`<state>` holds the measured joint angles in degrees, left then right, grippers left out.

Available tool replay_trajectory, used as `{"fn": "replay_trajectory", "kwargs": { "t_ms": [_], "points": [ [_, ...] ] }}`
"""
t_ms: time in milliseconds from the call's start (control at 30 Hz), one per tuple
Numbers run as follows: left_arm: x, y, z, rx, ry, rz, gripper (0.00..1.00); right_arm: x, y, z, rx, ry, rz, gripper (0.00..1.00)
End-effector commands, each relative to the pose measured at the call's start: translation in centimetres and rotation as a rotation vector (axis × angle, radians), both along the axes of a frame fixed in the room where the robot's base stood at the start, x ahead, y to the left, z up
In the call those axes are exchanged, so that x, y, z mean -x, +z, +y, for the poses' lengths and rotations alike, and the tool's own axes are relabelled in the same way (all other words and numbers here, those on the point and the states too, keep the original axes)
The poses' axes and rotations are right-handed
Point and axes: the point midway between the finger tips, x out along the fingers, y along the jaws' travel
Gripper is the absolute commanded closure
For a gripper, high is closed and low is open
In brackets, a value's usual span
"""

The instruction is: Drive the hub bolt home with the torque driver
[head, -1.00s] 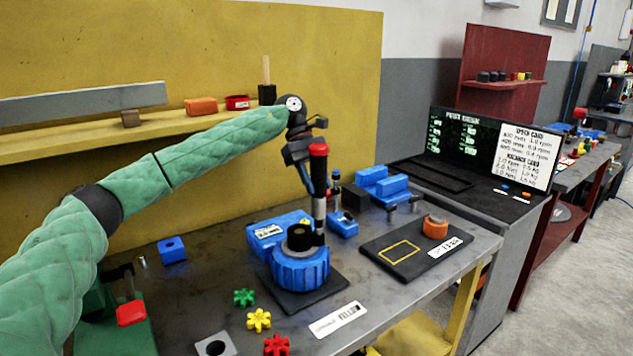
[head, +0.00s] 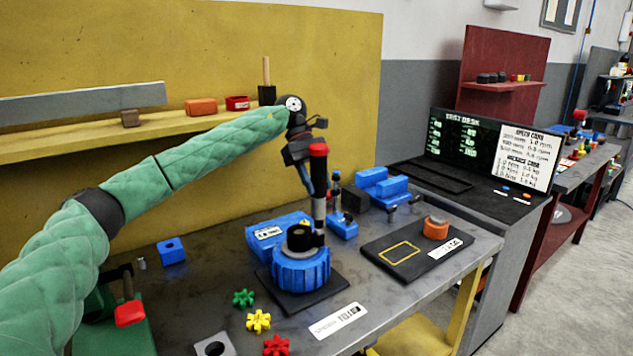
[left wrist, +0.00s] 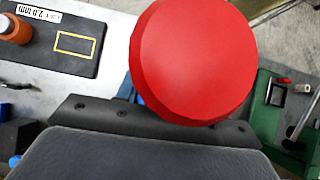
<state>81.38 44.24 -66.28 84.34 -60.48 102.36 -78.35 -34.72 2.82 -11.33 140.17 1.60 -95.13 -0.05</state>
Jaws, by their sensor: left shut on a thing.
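The torque driver (head: 319,205) stands about upright, with a red cap on top and a dark and silver body. My left gripper (head: 311,178) is shut on it below the cap. In the left wrist view the red cap (left wrist: 193,60) fills the middle and hides the fingertips. The driver's lower end is at the right side of the black hub (head: 299,238) on the round blue positioner (head: 301,272). The hub bolt is hidden, and I cannot tell whether the driver touches it. My right gripper is not in view.
The positioner sits on a black plate (head: 337,283). Blue blocks (head: 270,232) stand close behind it. A black mat (head: 385,268) with a yellow outline and an orange part (head: 436,228) lies to the right. Green, yellow (head: 258,321) and red star-shaped pieces lie in front.

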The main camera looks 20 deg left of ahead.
Motion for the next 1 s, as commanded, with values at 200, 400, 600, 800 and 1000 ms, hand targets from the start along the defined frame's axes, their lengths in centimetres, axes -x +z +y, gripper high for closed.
{"fn": "replay_trajectory", "kwargs": {
  "t_ms": [200, 400, 600, 800, 1000],
  "points": [
    [0.0, 0.03, 0.0, 0.001, 0.0, -0.001, 1.0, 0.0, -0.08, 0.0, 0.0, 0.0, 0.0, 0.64],
    [0.0, -0.06, 0.0, 0.001, 0.0, -0.001, 1.0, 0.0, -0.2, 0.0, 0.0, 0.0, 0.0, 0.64],
    [0.0, -0.15, 0.0, 0.001, 0.0, -0.001, 1.0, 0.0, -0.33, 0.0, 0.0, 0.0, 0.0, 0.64],
    [0.0, -0.22, 0.0, 0.001, 0.0, -0.001, 1.0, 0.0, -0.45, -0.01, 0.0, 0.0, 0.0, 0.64],
    [0.0, -0.31, 0.0, 0.001, 0.0, -0.001, 1.0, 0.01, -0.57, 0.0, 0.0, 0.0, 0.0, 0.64]
  ]
}}
